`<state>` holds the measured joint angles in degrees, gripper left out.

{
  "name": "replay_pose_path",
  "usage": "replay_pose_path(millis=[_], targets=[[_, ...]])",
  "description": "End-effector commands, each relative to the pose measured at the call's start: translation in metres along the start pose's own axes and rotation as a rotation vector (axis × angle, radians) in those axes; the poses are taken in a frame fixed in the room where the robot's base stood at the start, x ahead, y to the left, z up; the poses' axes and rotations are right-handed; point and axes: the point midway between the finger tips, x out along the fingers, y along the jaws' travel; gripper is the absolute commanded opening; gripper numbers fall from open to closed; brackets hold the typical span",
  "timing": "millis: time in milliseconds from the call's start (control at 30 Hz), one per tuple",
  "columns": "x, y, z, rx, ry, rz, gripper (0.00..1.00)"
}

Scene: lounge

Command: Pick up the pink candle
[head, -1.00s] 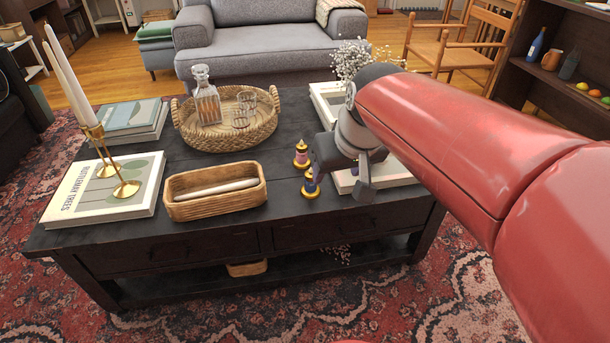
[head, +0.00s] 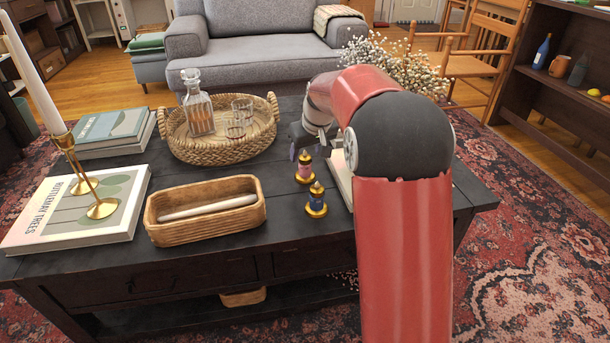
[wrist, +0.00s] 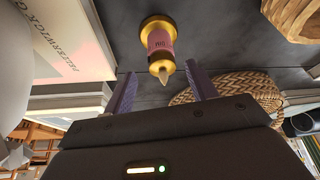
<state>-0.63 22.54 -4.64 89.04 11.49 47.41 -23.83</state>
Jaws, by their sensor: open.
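The pink candle (head: 304,170), with gold base and gold top, stands upright on the dark coffee table (head: 285,222). My gripper (head: 308,150) is just above and beside it in the head view, partly hidden by my arm. In the wrist view the pink candle (wrist: 160,40) lies ahead of my open gripper (wrist: 160,82), its tip pointing back between the two fingers. No finger appears to touch it. A blue candle (head: 316,199) of the same shape stands just in front of the pink one in the head view.
A wooden box (head: 206,222) with a white stick inside is left of the candles. A woven tray (head: 205,148) holds a decanter and glasses. Books (head: 340,178) lie close on the right, near white flowers (head: 395,65). Bare tabletop lies between box and candles.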

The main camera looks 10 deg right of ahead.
Motion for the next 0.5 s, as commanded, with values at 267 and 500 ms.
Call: replay_pose_path(millis=[267, 500], targets=[[0.041, -0.004, 0.006, 0.0, -0.003, 0.0, 0.57], [0.043, -0.004, 0.005, 0.0, 0.0, 0.001, 0.57]])
